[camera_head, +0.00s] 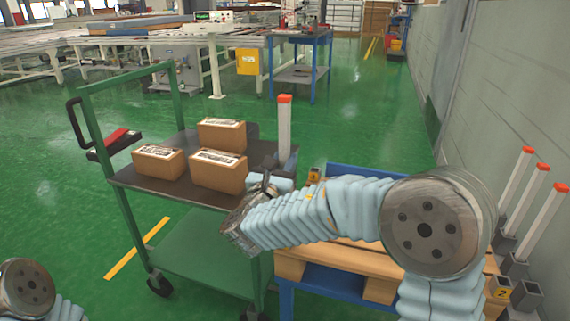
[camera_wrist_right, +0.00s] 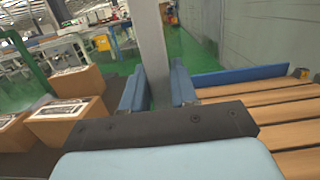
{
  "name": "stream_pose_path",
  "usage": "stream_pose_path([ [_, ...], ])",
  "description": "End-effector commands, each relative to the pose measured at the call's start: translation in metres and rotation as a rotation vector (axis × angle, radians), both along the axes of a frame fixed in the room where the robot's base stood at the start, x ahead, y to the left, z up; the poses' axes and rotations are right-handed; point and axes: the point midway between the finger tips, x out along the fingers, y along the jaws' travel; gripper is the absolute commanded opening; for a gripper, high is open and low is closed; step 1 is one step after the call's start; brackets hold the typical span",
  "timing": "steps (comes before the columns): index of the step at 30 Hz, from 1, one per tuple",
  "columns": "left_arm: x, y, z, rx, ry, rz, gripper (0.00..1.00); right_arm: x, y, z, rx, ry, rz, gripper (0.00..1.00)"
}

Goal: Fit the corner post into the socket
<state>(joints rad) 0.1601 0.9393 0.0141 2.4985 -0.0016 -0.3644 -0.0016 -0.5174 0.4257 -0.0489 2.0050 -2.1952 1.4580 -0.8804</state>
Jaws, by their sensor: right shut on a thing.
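The corner post (camera_head: 285,125), white with an orange-red top, stands roughly upright near the cart's right edge. My right gripper (camera_head: 268,184) is shut on it; in the right wrist view the post (camera_wrist_right: 151,45) rises between the two blue fingers (camera_wrist_right: 158,88). Its lower end is hidden by the gripper. Dark grey sockets stand at the far right; the front one (camera_head: 525,294) shows no post in it, and a yellow tag marked 2 (camera_head: 500,287) is beside it. My left gripper is out of view; only part of my left arm shows at bottom left.
The green cart (camera_head: 185,235) carries three cardboard boxes, one of them at the front right (camera_head: 218,175). A slatted wooden pallet (camera_head: 345,255) lies on a blue frame (camera_head: 318,278), partly behind my right arm. Several posts (camera_head: 515,175) stand along the right.

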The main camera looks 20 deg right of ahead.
Motion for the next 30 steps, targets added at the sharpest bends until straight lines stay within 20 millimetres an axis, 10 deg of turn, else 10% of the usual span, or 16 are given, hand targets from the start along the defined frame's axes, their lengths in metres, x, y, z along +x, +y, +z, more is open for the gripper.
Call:
stream_pose_path([
  [30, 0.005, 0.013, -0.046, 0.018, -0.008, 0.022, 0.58, -0.001, 0.000, -0.057, 0.001, -0.001, -0.001, 0.00],
])
